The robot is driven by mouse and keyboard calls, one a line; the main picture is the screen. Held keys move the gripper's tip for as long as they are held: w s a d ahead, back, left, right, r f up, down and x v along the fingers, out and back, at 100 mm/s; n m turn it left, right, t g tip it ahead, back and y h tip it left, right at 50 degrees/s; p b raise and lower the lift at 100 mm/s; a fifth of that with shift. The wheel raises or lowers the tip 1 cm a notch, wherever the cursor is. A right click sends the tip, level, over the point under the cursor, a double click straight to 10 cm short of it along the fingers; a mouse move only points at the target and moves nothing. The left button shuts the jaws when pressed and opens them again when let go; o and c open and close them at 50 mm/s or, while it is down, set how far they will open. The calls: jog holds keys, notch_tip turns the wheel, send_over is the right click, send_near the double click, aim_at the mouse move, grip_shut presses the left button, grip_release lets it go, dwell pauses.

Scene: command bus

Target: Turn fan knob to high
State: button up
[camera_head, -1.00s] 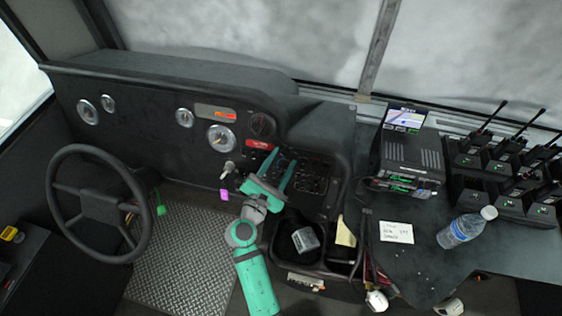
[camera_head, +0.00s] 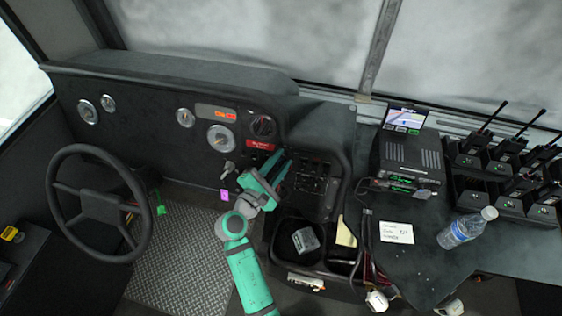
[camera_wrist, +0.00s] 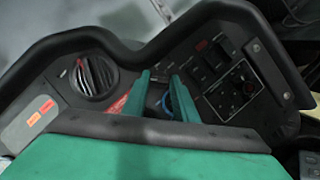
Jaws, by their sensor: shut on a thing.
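My gripper (camera_head: 284,157) reaches to the dash panel right of the gauges, just below and right of the red label (camera_head: 262,146). In the wrist view its two green fingers (camera_wrist: 160,82) stand a small gap apart, closed around a small dark knob with a blue edge (camera_wrist: 170,101). I take this to be the fan knob. The fingers hide most of it, and its pointer and setting cannot be read. In the head view the knob is hidden behind the gripper.
A round vent (camera_wrist: 95,77) lies left of the fingers in the wrist view. A switch panel (camera_wrist: 236,85) lies right of them. A key (camera_head: 227,168) with a purple tag (camera_head: 224,195) hangs close left of the gripper. The steering wheel (camera_head: 57,205) is farther left.

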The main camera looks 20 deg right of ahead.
jog(key=shift+w+r+m+g, duration=0.15)
jog(key=shift+m+g, duration=0.25)
jog(key=shift+m, duration=0.7)
jog(key=m+g, duration=0.1)
jog(key=m, duration=0.4)
jog(key=shift+r+g+y, duration=0.1)
jog(key=shift+g+y, duration=0.3)
jog(key=m, duration=0.2)
jog(key=m+g+y, duration=0.1)
jog(key=m, duration=0.2)
jog(key=shift+d+r+y, duration=0.1)
jog(key=shift+r+y, duration=0.1)
jog(key=shift+y, duration=0.1)
jog(key=m+y, duration=0.1)
jog(key=m, duration=0.1)
jog(key=m+y, duration=0.1)
jog(key=m, duration=0.2)
jog(key=shift+d+r+g, duration=0.15)
jog(key=shift+g, duration=0.25)
jog(key=shift+d+m+t+y, duration=0.1)
jog(key=shift+m+t+y, duration=0.1)
jog(key=shift+m+y, duration=0.7)
jog(key=shift+m+t+y, duration=0.2)
jog(key=shift+m+y, duration=0.2)
jog(key=shift+m, duration=0.9)
jog(key=o, duration=1.1)
jog(key=shift+r, duration=0.1)
